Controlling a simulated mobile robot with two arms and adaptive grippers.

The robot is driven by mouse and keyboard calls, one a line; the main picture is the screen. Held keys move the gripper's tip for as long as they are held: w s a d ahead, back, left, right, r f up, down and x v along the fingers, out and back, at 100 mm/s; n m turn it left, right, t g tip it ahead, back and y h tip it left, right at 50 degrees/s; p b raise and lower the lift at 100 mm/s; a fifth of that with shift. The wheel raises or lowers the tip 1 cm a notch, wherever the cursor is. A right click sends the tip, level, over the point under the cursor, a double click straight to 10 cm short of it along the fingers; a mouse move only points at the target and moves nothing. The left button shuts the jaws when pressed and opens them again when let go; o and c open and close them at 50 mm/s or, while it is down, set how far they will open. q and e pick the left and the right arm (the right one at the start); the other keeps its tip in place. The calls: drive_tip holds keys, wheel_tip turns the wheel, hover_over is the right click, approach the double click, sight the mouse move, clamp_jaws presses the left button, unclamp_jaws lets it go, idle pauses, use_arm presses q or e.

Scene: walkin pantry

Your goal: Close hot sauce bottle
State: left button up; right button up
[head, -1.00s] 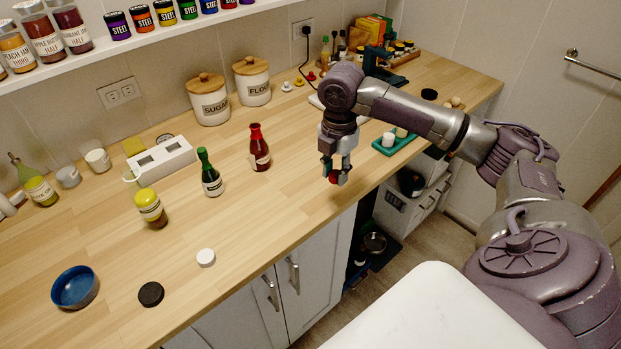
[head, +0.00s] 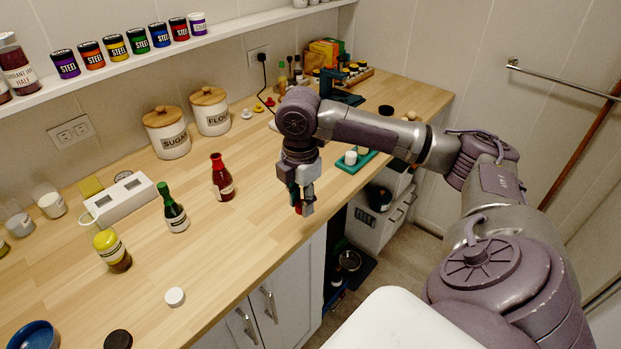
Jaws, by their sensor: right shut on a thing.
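A red bottle with a pale label (head: 222,178), which looks like the hot sauce, stands upright on the wooden counter. Whether its mouth is open is too small to tell. My right gripper (head: 302,205) points down near the counter's front edge, to the right of the red bottle and apart from it. It is shut on a small red thing that looks like a cap (head: 297,207), mostly hidden by the fingers. My left gripper is not in view.
A green bottle (head: 173,210) and a yellow-topped jar (head: 112,251) stand left of the red bottle. A white lid (head: 175,297), a black lid (head: 118,339) and a blue bowl (head: 36,334) lie nearer. Sugar (head: 168,136) and flour (head: 211,113) canisters stand behind. Counter between bottle and gripper is clear.

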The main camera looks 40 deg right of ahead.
drive_tip(key=s+a+m, duration=0.3)
drive_tip(key=a+m, duration=0.5)
drive_tip(key=s+a+m, duration=0.3)
drive_tip(key=a+m, duration=0.6)
drive_tip(key=shift+f, duration=0.3)
drive_tip(key=shift+a, duration=0.1)
